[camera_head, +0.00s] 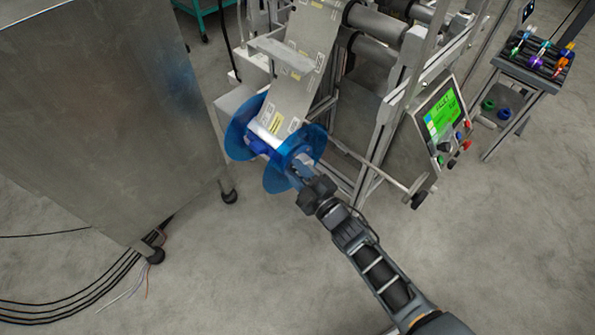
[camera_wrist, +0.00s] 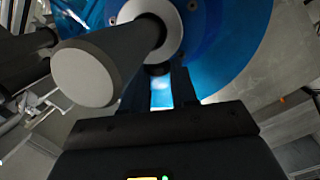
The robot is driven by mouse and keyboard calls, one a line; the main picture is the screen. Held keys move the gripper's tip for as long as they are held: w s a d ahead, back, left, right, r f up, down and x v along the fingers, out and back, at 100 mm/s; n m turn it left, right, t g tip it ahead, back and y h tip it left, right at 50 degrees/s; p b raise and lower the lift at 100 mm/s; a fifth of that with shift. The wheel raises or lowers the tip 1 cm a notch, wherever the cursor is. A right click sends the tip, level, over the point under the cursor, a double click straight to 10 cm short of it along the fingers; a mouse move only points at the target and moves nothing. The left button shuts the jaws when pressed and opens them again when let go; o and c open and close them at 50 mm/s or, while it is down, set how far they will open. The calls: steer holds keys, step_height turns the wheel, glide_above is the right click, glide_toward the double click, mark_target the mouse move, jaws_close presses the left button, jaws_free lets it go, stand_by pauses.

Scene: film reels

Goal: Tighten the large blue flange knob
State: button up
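A blue translucent reel flange (camera_head: 318,140) stands at the near end of the roll, with a second blue flange (camera_head: 238,128) behind it. In the wrist view the blue flange (camera_wrist: 236,45) fills the upper right. A grey collar (camera_wrist: 173,24) surrounds a dark shaft with a pale round end (camera_wrist: 84,76). A small dark knob-like piece (camera_wrist: 158,69) sits below the collar, between the fingertips of my gripper (camera_wrist: 160,80). The fingers stand apart on either side of it; whether they touch it is unclear. In the head view my gripper (camera_head: 306,180) is at the near flange's hub, partly hiding it.
A large metal cabinet (camera_head: 100,110) stands at the left, with cables on the floor. A small cart (camera_head: 522,75) stands farther right. Floor at lower right is clear.

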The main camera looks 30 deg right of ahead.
jaws_close()
steer(key=t+h+b, duration=0.1)
steer(key=b, duration=0.3)
steer(key=shift+f+m, duration=0.3)
steer(key=shift+f, duration=0.1)
steer(key=m+t+h+b, duration=0.1)
steer(key=b, duration=0.6)
steer(key=shift+h, duration=0.3)
steer(key=shift+a+r+m+t+h+b, duration=0.15)
steer(key=shift+m+t+h+b, duration=0.25)
steer(key=shift+b, duration=0.55)
steer(key=o, duration=0.5)
jaws_free()
steer(key=shift+r+p, duration=0.3)
steer(key=shift+p, duration=0.65)
